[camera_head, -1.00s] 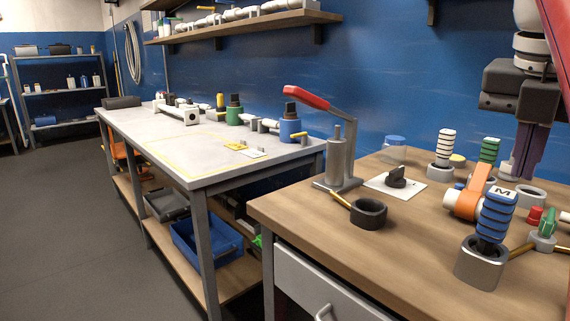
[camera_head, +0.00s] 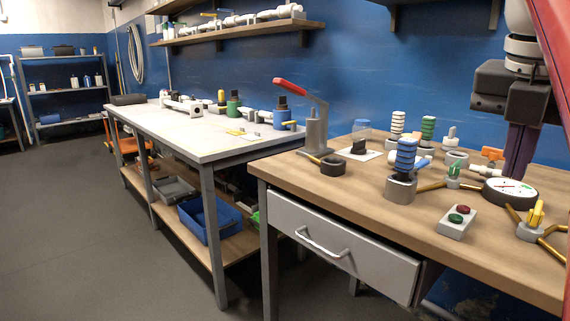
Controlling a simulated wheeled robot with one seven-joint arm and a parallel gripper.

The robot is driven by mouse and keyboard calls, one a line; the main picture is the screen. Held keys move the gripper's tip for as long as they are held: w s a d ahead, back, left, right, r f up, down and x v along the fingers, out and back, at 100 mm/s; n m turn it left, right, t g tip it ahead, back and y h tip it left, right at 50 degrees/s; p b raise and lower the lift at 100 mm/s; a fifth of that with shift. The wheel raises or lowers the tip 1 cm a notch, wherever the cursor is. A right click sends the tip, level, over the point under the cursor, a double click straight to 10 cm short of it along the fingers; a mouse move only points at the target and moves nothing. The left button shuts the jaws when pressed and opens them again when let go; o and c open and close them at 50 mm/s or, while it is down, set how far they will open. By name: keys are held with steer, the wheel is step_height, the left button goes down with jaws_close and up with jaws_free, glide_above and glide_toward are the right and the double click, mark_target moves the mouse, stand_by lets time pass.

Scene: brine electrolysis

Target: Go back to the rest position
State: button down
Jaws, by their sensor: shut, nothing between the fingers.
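My gripper (camera_head: 514,170) hangs at the right of the view, pointing down over the back right of the wooden bench (camera_head: 340,188). Its body is dark grey and its fingers are dark purple. The fingers are together with nothing seen between them. Their tips appear just behind the round white gauge (camera_head: 511,191); I cannot tell their exact height above the bench. Part of my red arm shows at the right edge.
The bench carries a blue-ringed handle (camera_head: 405,156), a green-ringed one (camera_head: 428,130), a red-handled lever press (camera_head: 316,125), a button box (camera_head: 457,221) and a yellow-handled valve (camera_head: 535,214). A grey-topped table (camera_head: 200,138) stands left; open floor (camera_head: 80,220) lies beyond.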

steer(key=a+f+m+t, duration=0.1)
steer(key=a+f+m, duration=0.4)
steer(key=f+m, duration=0.3)
steer(key=a+f+m+t+y, duration=0.1)
steer(key=a+f+m, duration=0.3)
steer(key=f+m, duration=0.4)
steer(key=s+a+f+m+t+y, duration=0.1)
steer(key=a+f+m, duration=0.4)
steer(key=f+m, duration=0.4)
step_height(320, 180, down, 7)
steer(key=shift+a+f+t, duration=0.2)
steer(key=shift+a+t, duration=0.1)
steer(key=c, duration=2.2)
jaws_free()
